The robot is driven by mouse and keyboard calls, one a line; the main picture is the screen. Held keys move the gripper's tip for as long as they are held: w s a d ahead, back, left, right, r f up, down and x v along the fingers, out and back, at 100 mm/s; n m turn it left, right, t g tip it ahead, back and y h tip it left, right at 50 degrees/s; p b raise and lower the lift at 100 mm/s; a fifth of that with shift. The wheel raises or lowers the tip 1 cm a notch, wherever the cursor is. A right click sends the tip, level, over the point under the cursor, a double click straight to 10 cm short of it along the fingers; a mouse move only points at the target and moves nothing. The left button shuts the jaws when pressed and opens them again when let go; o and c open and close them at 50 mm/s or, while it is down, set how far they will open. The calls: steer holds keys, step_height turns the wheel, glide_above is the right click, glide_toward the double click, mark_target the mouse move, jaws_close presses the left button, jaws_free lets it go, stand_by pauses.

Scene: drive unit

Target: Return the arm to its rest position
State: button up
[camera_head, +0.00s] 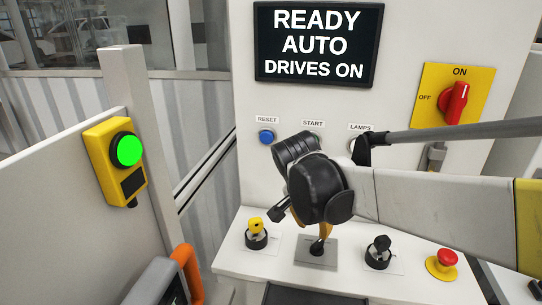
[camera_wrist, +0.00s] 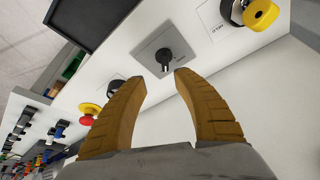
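My arm (camera_head: 430,205) reaches in from the right of the head view, over the console, with its black wrist (camera_head: 320,188) in front of the panel. My gripper (camera_wrist: 160,76) points down at the console. In the wrist view its two orange-brown fingers are apart with nothing between them. A black selector knob (camera_wrist: 165,58) on a grey square plate (camera_wrist: 150,50) lies just beyond the fingertips. In the head view this knob (camera_head: 317,247) shows below the wrist, and the fingers are mostly hidden behind it. I cannot tell whether a finger touches the knob.
The console holds a yellow-topped switch (camera_head: 256,230), a black switch (camera_head: 378,250) and a red button (camera_head: 446,258). The screen (camera_head: 318,43) reads "READY AUTO DRIVES ON". A red rotary switch (camera_head: 456,103) is on the panel. A green light (camera_head: 129,150) glows at left.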

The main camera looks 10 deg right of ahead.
steer(key=s+d+n+t+y, duration=0.3)
steer(key=s+n, duration=0.6)
steer(key=s, duration=0.6)
steer(key=shift+s+d+t, duration=0.2)
steer(key=shift+s+t, duration=0.15)
steer(key=shift+t, duration=0.05)
steer(key=shift+r, duration=0.1)
